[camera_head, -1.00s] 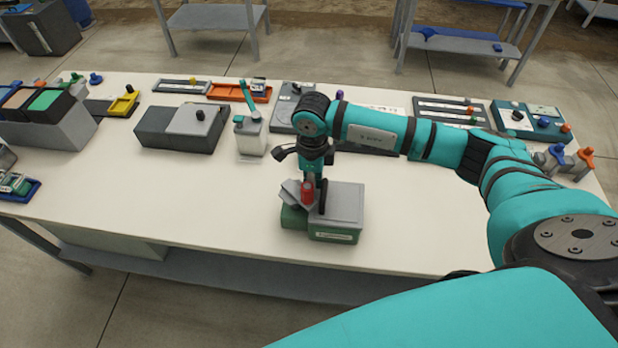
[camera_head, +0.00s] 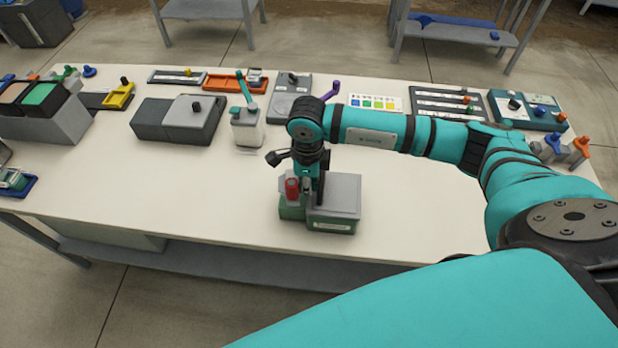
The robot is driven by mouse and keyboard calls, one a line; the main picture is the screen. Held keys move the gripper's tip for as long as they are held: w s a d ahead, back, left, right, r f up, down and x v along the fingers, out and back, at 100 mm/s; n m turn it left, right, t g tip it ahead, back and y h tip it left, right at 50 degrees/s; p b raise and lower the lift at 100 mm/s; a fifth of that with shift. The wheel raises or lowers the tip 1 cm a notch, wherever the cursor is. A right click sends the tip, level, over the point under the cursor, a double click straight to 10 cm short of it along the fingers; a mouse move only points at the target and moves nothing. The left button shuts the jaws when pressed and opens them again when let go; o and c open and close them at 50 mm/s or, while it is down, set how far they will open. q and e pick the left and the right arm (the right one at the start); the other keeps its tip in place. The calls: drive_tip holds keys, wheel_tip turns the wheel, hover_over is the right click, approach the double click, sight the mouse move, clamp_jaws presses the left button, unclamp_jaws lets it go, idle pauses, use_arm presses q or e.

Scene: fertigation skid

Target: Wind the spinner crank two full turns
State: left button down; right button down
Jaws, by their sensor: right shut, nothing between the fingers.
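A grey and green box (camera_head: 340,200) with a pale label on its front stands near the table's front edge, in the middle of the head view. A red upright knob (camera_head: 292,188) at its left side looks like the spinner crank's handle. My right gripper (camera_head: 314,196) points down over the box, just right of the red knob. It is shut and empty; its fingertips are partly hidden, and I cannot tell whether they touch the knob or crank. The crank's arm is mostly hidden. My left gripper is not in view.
A white dispenser bottle (camera_head: 246,130) with a teal lever and a grey box with a black knob (camera_head: 186,122) stand behind to the left. Several panels and trays line the table's back edge. The white table (camera_head: 170,190) is clear left of the box.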

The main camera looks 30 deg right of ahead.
sight(297, 193)
drive_tip(key=shift+s+a, duration=0.3)
drive_tip(key=shift+s, duration=0.05)
drive_tip(key=shift+r, duration=0.1)
drive_tip(key=shift+s+a, duration=0.1)
drive_tip(key=shift+a, duration=1.05)
drive_tip(key=shift+a, duration=0.1)
drive_tip(key=shift+w+a+b, duration=0.2)
drive_tip(key=shift+a+b, duration=0.25)
drive_tip(key=shift+a, duration=0.05)
drive_tip(key=shift+w+a, duration=0.15)
drive_tip(key=shift+a, duration=0.25)
